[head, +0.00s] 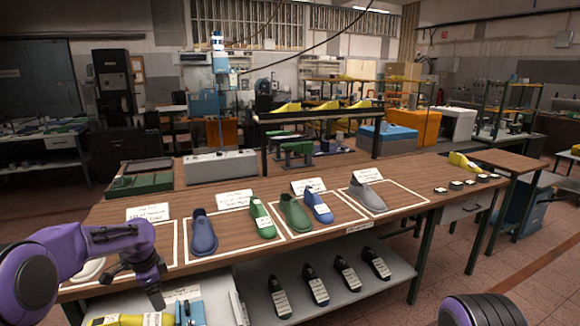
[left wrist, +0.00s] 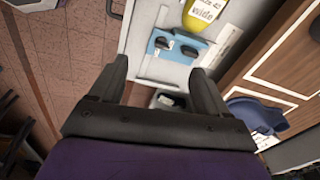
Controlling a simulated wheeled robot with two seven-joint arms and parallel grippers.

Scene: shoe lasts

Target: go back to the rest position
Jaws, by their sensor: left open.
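My left gripper (head: 150,288) is open and hangs in front of the table's left front edge in the head view. In the left wrist view its two fingers are apart (left wrist: 162,72), with nothing held between them. Shoe lasts stand in white-outlined areas on the table: a dark blue one (head: 203,233), a green one (head: 262,218), another green one (head: 294,212), a blue one (head: 318,206) and a grey one (head: 368,196). A purple part of my other arm shows at the bottom right of the head view; my right gripper is out of view.
The wooden table (head: 410,162) has a lower shelf (head: 345,291) with several dark labelled lasts. A yellow labelled last (left wrist: 205,14) and a blue holder (left wrist: 172,46) are below my left gripper. A white shape (head: 88,270) is partly hidden behind my left arm.

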